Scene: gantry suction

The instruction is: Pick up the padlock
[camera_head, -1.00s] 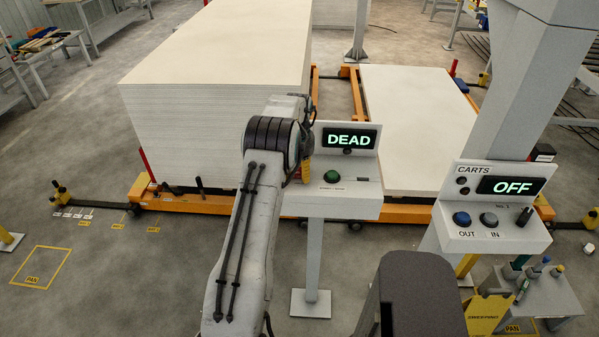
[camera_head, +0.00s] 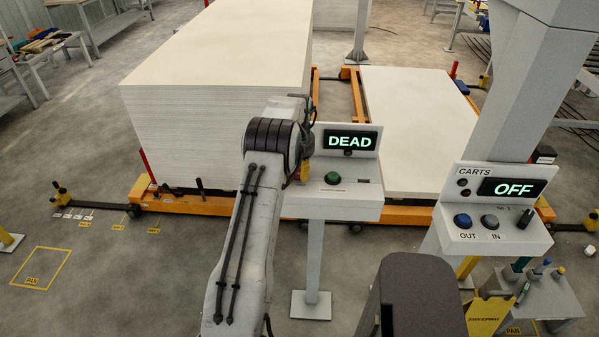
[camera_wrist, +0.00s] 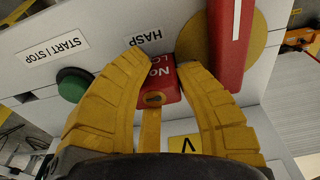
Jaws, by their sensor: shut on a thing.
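A red padlock (camera_wrist: 158,88) with white lettering and a keyhole shows in the wrist view, upside down. It sits between the two yellow ribbed fingers of my gripper (camera_wrist: 163,66), which are shut on it. A yellow strip (camera_wrist: 151,130) extends from it toward the wrist. The padlock is in front of a pale panel beside the HASP label (camera_wrist: 147,37); its shackle is hidden, and I cannot tell whether it is clear of the panel. In the head view my arm hides most of the gripper, and a yellow piece (camera_head: 304,172) shows beside the wrist.
A red handle (camera_wrist: 228,50) on a yellow disc is close right of the padlock. A green button (camera_wrist: 73,85) is to the left. The console display (camera_head: 349,140) reads DEAD. The CARTS box (camera_head: 495,215) reads OFF. A tall sheet stack (camera_head: 215,135) stands behind my arm.

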